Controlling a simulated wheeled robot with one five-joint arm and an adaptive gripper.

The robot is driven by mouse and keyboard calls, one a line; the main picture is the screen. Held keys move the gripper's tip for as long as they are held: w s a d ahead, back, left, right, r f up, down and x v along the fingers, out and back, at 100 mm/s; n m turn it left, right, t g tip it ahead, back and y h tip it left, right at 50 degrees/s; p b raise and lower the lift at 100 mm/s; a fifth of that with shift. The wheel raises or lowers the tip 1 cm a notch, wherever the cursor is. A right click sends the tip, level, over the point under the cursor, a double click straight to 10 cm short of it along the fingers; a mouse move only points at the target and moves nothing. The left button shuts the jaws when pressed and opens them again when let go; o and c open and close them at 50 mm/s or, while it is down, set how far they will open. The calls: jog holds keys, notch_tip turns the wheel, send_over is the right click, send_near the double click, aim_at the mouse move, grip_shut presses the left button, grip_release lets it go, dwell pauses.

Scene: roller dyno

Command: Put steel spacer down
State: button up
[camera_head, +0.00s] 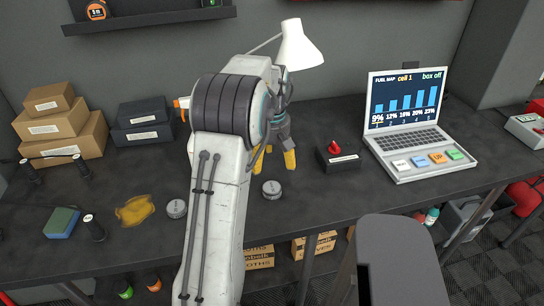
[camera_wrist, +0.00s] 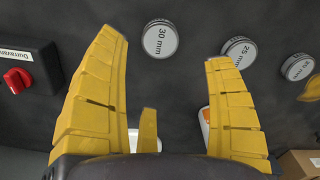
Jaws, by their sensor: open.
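Three round grey steel spacers lie flat on the dark bench in the wrist view: one marked 30 mm (camera_wrist: 160,39), one marked 25 mm (camera_wrist: 238,51) and one marked 20 mm (camera_wrist: 297,67). In the head view the 30 mm spacer (camera_head: 272,190) lies just in front of my gripper (camera_head: 274,162), and the 20 mm spacer (camera_head: 176,208) lies left of my arm. The 25 mm one is hidden behind my arm there. My gripper is open, with nothing between its yellow fingers. The 30 mm spacer shows beyond the fingertips, apart from them.
A black box with a red switch (camera_head: 336,156) stands right of my gripper, beside a laptop (camera_head: 409,130). A yellow cloth (camera_head: 135,210), a blue-green sponge (camera_head: 62,222) and cardboard boxes (camera_head: 62,135) are at left. A white lamp (camera_head: 298,48) stands behind. The bench's front edge is close.

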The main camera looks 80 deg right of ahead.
jog(key=w+a+r+n+h, duration=0.1)
jog(key=w+a+r, duration=0.25)
jog(key=w, duration=0.45)
jog(key=w+a+r+n, duration=0.1)
jog(key=w+a+r, duration=0.25)
jog(key=w, duration=0.35)
jog(key=w+a+r+n+t, duration=0.1)
jog(key=w+a+r+n, duration=0.1)
jog(key=w+a, duration=0.9)
jog(key=s+a+f+n+t, duration=0.1)
jog(key=s+a+n, duration=0.1)
jog(key=a, duration=1.1)
jog(key=s+a+f+n+t+y, duration=0.1)
jog(key=s+a+n+t, duration=0.1)
jog(key=a, duration=1.2)
jog(key=shift+s+a, duration=0.3)
jog(key=shift+s, duration=0.45)
jog(key=shift+d, duration=0.1)
